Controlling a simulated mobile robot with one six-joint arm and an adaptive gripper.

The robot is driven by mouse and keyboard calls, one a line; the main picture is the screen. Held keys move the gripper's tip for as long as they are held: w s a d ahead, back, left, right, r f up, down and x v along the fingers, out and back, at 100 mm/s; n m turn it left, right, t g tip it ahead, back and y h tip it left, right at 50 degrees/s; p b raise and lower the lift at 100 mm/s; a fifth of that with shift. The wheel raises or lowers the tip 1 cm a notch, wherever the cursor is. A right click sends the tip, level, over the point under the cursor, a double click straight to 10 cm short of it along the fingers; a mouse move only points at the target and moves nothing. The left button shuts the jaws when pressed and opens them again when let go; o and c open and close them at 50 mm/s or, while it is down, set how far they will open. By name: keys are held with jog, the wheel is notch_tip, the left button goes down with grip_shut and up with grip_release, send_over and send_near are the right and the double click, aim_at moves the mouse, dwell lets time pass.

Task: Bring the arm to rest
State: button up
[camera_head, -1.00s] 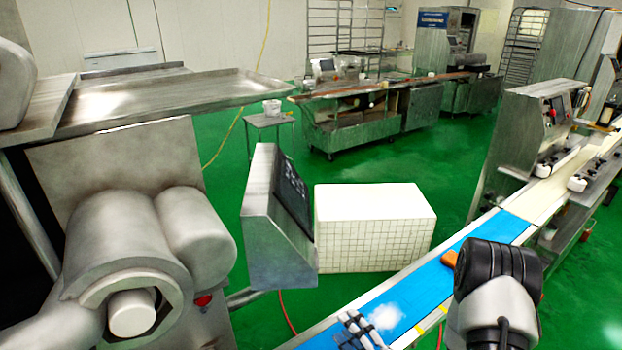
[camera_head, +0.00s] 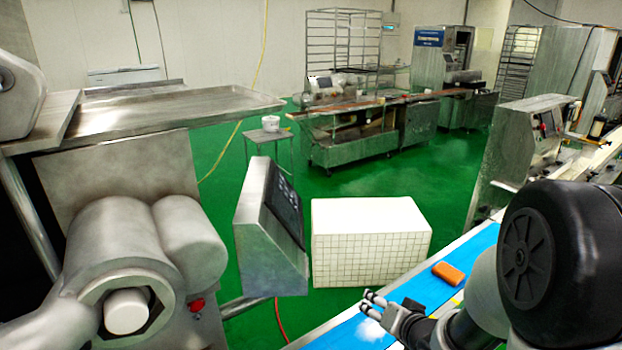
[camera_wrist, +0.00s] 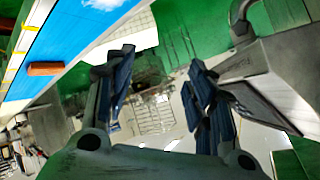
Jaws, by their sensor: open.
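My gripper (camera_head: 372,303) is at the lower right of the head view, above the blue conveyor belt (camera_head: 408,285), with its fingers pointing left. In the wrist view my gripper (camera_wrist: 160,85) has its two fingers spread apart with nothing between them. My arm fills the lower right of the head view and hides part of the belt.
An orange block (camera_head: 449,273) lies on the belt, also seen in the wrist view (camera_wrist: 45,69). A white tiled box (camera_head: 370,245) and a tilted control panel (camera_head: 268,230) stand beyond the belt. A steel machine (camera_head: 125,250) stands at left. Green floor lies open behind.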

jog(key=s+d+r+n+g+h, duration=0.2)
jog(key=s+d+r+h, duration=0.15)
jog(key=s+r, duration=0.6)
jog(key=s+a+r+n+g, duration=0.1)
jog(key=s+a+r+g, duration=0.1)
jog(key=s, duration=0.7)
jog(key=s+a+r+n+g+y, duration=0.1)
jog(key=s+a+r+g, duration=0.1)
jog(key=s, duration=0.8)
jog(key=shift+a+r, duration=0.3)
jog(key=shift+a, duration=0.4)
